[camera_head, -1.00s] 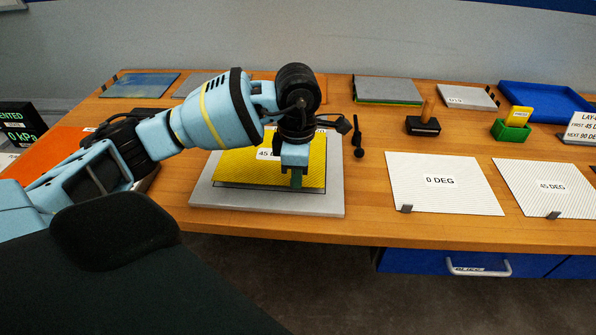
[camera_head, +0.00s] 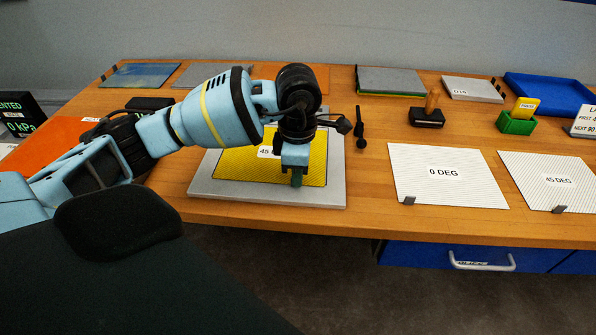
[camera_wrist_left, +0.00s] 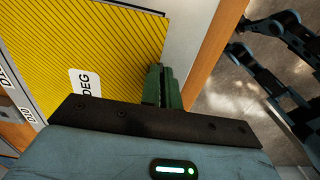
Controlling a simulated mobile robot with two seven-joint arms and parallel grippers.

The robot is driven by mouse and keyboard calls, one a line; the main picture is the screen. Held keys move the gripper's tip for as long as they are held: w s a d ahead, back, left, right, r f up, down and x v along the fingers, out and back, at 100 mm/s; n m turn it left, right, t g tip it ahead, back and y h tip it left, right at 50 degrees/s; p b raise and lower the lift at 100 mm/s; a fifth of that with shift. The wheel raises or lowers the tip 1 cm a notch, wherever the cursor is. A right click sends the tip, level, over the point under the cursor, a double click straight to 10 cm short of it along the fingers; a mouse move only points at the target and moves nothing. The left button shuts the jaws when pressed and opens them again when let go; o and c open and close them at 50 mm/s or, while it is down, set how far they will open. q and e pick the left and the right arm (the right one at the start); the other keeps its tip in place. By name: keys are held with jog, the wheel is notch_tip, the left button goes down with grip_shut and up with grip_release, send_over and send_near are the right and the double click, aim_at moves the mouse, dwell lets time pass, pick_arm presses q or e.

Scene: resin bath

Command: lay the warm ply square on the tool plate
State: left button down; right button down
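The warm ply square is a yellow striped sheet (camera_head: 236,172) labelled 45 DEG. It lies over the grey tool plate (camera_head: 222,192), inside the plate's dark outline, and looks flat. The wrist view shows the ply (camera_wrist_left: 90,45) large on the left, with the plate (camera_wrist_left: 182,45) as a pale strip to its right. My left gripper (camera_head: 296,180) points down at the ply's front right corner. Its green fingers (camera_wrist_left: 162,88) are close together at the ply's edge and appear shut on it. My left arm hides the ply's back part. My right gripper is not in view.
White 0 DEG (camera_head: 430,190) and 45 DEG (camera_head: 545,193) sheets lie to the right. Behind them stand a black block with a wooden handle (camera_head: 428,117), a green holder (camera_head: 516,124) and a blue tray (camera_head: 540,90).

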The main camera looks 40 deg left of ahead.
pick_arm(q)
jog(key=c, duration=1.6)
grip_release()
jog(key=shift+o, duration=0.2)
